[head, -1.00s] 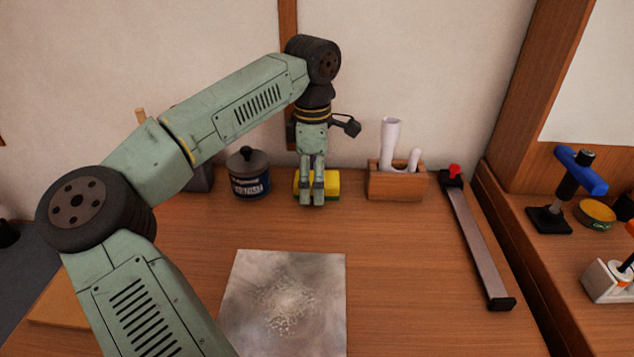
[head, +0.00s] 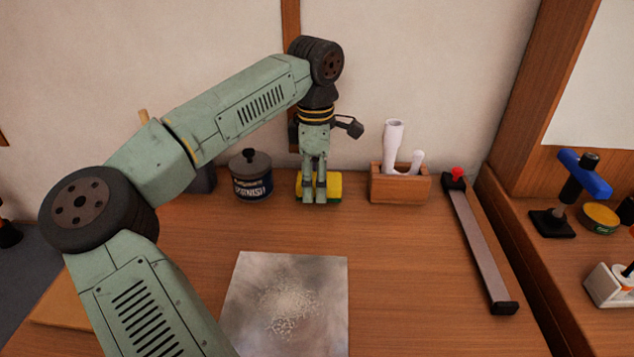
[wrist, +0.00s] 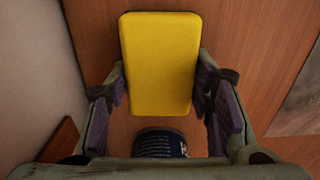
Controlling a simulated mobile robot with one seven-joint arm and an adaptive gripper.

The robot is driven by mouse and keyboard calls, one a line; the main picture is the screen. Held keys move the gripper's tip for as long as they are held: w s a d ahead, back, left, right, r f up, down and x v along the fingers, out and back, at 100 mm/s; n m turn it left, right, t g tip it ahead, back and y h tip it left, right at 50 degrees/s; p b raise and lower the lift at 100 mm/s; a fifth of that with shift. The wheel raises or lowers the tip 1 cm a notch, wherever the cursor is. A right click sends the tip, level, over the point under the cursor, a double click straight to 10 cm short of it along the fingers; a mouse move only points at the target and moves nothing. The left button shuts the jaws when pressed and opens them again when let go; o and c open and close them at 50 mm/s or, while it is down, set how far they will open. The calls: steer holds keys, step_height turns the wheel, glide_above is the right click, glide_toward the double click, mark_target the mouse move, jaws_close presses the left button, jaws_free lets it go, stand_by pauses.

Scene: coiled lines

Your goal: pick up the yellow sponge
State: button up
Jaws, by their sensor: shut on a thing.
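The yellow sponge (head: 335,187) lies at the back of the wooden table, near the wall, with a green underside showing in the head view. My gripper (head: 314,198) points straight down at it, and its fingers cover the sponge's middle. In the wrist view the yellow top of the sponge (wrist: 160,65) sits between the two fingers of my gripper (wrist: 165,95), which are shut on its sides toward the near end. I cannot tell any gap between sponge and table.
A dark varnish tin (head: 251,178) stands left of the sponge. A wooden block with white tubes (head: 400,185) stands to its right, then a long metal clamp (head: 480,245). A grey plate with pale grains (head: 245,300) lies in front. Table between is clear.

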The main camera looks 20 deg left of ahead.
steer(key=shift+r, duration=0.55)
step_height(320, 180, up, 2)
steer(key=shift+r+b, duration=0.15)
steer(key=shift+b, duration=0.4)
steer(key=s+b, duration=0.1)
steer(key=s, duration=0.4)
steer(key=s+a+r+b, duration=0.1)
steer(key=s, duration=0.4)
steer(key=s+a+b, duration=0.1)
steer(key=s+b, duration=0.1)
steer(key=s, duration=0.4)
steer(key=shift+a+r, duration=0.15)
steer(key=shift+r, duration=0.05)
steer(key=o, duration=0.4)
steer(key=shift+c, duration=0.2)
steer(key=c, duration=0.5)
